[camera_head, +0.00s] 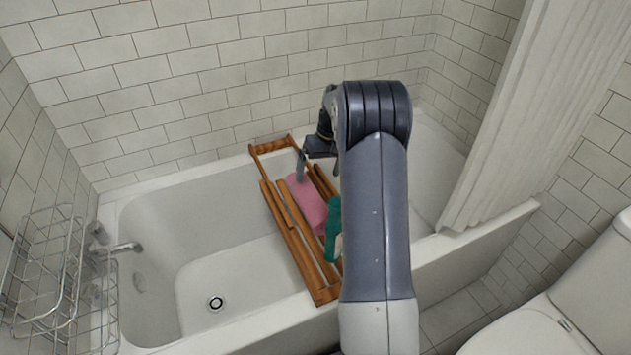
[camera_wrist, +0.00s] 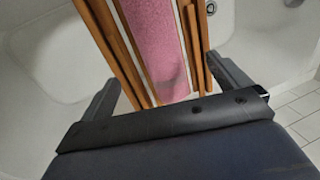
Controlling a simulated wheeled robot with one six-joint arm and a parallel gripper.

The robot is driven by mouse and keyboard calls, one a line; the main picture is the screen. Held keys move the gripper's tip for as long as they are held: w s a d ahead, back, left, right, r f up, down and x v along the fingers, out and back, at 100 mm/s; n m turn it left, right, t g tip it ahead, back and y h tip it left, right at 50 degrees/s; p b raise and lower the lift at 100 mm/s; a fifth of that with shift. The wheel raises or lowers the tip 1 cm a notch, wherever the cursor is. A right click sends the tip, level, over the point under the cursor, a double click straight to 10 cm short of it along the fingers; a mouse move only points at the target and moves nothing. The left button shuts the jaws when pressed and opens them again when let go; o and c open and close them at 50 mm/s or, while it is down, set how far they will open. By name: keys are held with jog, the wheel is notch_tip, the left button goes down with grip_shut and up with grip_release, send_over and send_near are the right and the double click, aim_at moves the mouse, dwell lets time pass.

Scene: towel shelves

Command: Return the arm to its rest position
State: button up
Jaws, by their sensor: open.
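My gripper (camera_head: 303,166) is over the wooden bath rack, beside the far part of the pink towel. In the wrist view my gripper (camera_wrist: 165,92) has its two fingers wide apart with nothing held between them. The pink towel (camera_head: 308,203) lies on the rack, and it also shows in the wrist view (camera_wrist: 158,45). My arm bends at a raised elbow over the tub and hides part of the rack's right side.
The slatted wooden rack (camera_head: 290,245) spans the white bathtub (camera_head: 150,220). A green bottle-like item (camera_head: 333,230) lies on it near my arm. A wire basket (camera_head: 45,270) hangs at left. A curtain (camera_head: 520,110) and a toilet (camera_head: 560,320) are at right.

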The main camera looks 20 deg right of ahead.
aim_at(311, 194)
jog(key=shift+d+r, duration=0.15)
jog(key=shift+r, duration=0.4)
jog(key=shift+f, duration=0.1)
jog(key=b+x, duration=0.2)
jog(key=x, duration=1)
jog(key=shift+f, duration=0.4)
jog(key=v, duration=0.3)
jog(key=shift+a, duration=0.35)
jog(key=shift+r+p, duration=0.3)
jog(key=shift+r, duration=0.35)
jog(key=shift+f, duration=0.1)
